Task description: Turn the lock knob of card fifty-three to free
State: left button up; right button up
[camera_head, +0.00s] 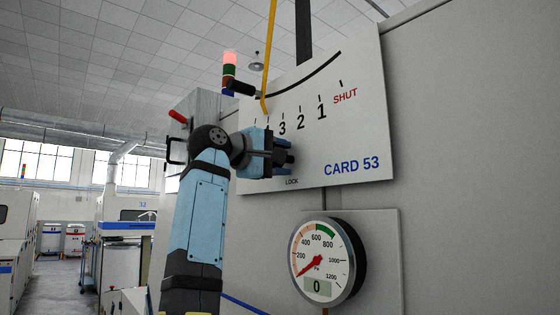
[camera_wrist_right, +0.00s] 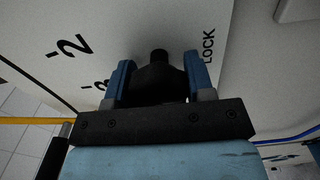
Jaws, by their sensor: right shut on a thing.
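The white plate of card 53 (camera_head: 352,130) carries a scale with 3, 2, 1 and a red SHUT, and the word LOCK (camera_head: 292,182) below my right gripper (camera_head: 284,153). In the wrist view, the two blue fingers of my right gripper (camera_wrist_right: 160,72) stand either side of the black lock knob (camera_wrist_right: 158,78) and are shut on it. The LOCK lettering also shows beside the right finger there (camera_wrist_right: 208,47). In the head view the gripper mostly hides the knob, so its setting cannot be read. My left gripper is in neither view.
A yellow rod (camera_head: 268,55) and a black handle (camera_head: 240,87) are close above my right gripper. A round gauge (camera_head: 320,262) reading 0 is mounted below the plate. A signal lamp (camera_head: 229,68) glows red at its top. Other machines (camera_head: 125,215) stand left.

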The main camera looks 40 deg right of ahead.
jog(key=shift+r+m, duration=0.1)
jog(key=shift+m, duration=1.5)
jog(key=o, duration=0.9)
jog(key=a+b, duration=0.1)
jog(key=a, duration=0.3)
jog(key=a+b, duration=0.1)
jog(key=a, duration=0.4)
jog(key=s+a+b, duration=0.1)
jog(key=a, duration=0.3)
jog(key=shift+a, duration=0.4)
